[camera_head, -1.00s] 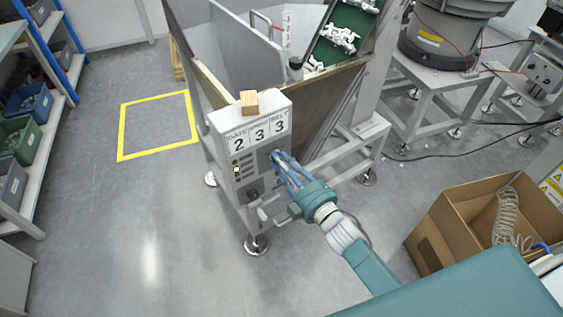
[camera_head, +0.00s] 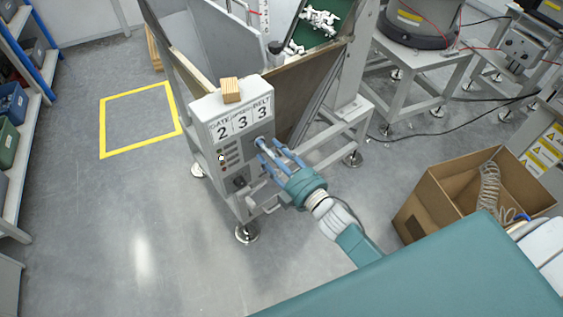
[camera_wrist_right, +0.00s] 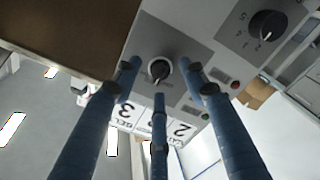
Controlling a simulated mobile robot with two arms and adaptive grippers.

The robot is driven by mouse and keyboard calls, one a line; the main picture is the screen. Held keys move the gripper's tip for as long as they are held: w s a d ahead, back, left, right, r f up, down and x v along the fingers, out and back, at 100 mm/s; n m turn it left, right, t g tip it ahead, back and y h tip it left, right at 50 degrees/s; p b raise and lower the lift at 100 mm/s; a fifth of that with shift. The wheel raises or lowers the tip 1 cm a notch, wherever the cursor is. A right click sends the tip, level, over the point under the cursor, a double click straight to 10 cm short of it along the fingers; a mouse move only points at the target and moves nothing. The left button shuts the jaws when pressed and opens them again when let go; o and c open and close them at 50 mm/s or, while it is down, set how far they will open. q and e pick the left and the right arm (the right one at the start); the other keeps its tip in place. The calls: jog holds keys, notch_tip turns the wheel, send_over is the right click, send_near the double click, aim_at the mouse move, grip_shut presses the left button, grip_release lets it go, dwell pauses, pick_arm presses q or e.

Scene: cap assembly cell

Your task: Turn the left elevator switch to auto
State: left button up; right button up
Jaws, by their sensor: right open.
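In the right wrist view, a black rotary switch (camera_wrist_right: 160,70) with a pale pointer mark sits on a grey panel, framed by my three blue fingers. I cannot read a position label beside it. My right gripper (camera_head: 268,150) is open with its fingers spread in front of the box's upper right side, holding nothing. Whether any fingertip touches the panel is unclear. My left gripper is out of view.
A second, numbered black dial (camera_wrist_right: 267,24) sits on the same panel and shows low on the box (camera_head: 240,182). A wooden block (camera_head: 231,90) lies on top. An open cardboard box (camera_head: 424,208) stands to the right. The floor left of the box is clear.

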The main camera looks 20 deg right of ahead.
jog(key=v, duration=1)
jog(key=shift+s, duration=0.35)
jog(key=shift+r, duration=0.1)
jog(key=s+d+f+m+g+h, duration=0.1)
jog(key=s+f+m+g, duration=0.15)
jog(key=f, duration=0.75)
jog(key=s+d+f+m+g+h, duration=0.2)
jog(key=s+f, duration=0.2)
jog(key=f, duration=0.7)
jog(key=s+d+f+m+g+h, duration=0.1)
jog(key=s+f+m+g, duration=0.15)
jog(key=f, duration=0.75)
jog(key=s+f+m+g, duration=0.1)
jog(key=s+f+g, duration=0.2)
jog(key=s+f, duration=0.3)
jog(key=s+f+m+g, duration=0.2)
jog(key=s+f, duration=0.5)
jog(key=s, duration=0.6)
jog(key=s+f+m+g+h, duration=0.1)
jog(key=s+f+g, duration=0.3)
jog(key=s, duration=0.6)
notch_tip(320, 180, down, 2)
jog(key=shift+s+a+f+m, duration=0.2)
jog(key=shift+s+a+m, duration=0.2)
jog(key=shift+m, duration=0.1)
